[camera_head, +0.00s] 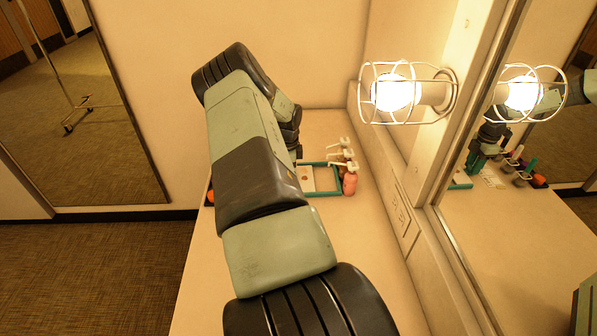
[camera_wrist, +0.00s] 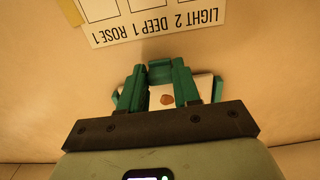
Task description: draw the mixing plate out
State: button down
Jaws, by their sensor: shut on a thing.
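The mixing plate (camera_wrist: 166,98) is a small white plate with a brown dab on it, seen between my fingers in the wrist view. My gripper (camera_wrist: 160,73) has two teal fingers, shut on a teal part at the plate's far edge that looks like its grip. In the head view, the white plate (camera_head: 307,181) shows beside my arm, at the left part of a teal frame (camera_head: 322,195). The right part of that frame looks bare. My arm hides my gripper and the plate's left side in that view.
A pink pump bottle (camera_head: 349,184) and other white-topped bottles stand right of the frame. A card (camera_wrist: 150,18) with upside-down shade names lies beyond my fingers. A caged lamp (camera_head: 395,92) and a mirror (camera_head: 540,215) line the right side. An orange thing (camera_head: 210,195) lies left of my arm.

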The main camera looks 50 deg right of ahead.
jog(key=c, duration=0.8)
grip_release()
notch_tip(320, 180, up, 11)
jog(key=shift+f, duration=0.1)
